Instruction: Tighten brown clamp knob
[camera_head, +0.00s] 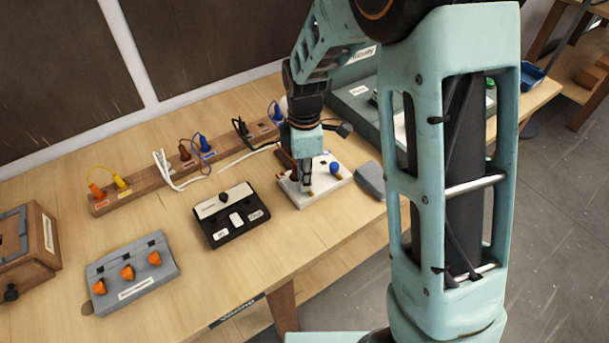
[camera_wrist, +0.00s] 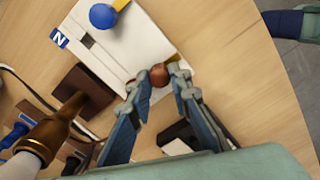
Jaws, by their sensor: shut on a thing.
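The white terminal block (camera_head: 330,183) lies on the table and carries a blue knob (camera_head: 335,168) on its right side. In the wrist view the white block (camera_wrist: 126,42) shows an "N" label beside the blue knob (camera_wrist: 103,16). The round brown clamp knob (camera_wrist: 159,75) sits at the block's other end. My gripper (camera_wrist: 163,74) is shut on the brown knob, one fingertip on each side. In the head view my gripper (camera_head: 306,184) points down onto the block and hides the brown knob.
A black switch box (camera_head: 234,218) and a grey box with orange knobs (camera_head: 132,272) stand to the left. A wooden rail with coloured plugs (camera_head: 150,183) runs along the back. A small grey box (camera_head: 370,180) lies just right of the block. Bare table lies in front.

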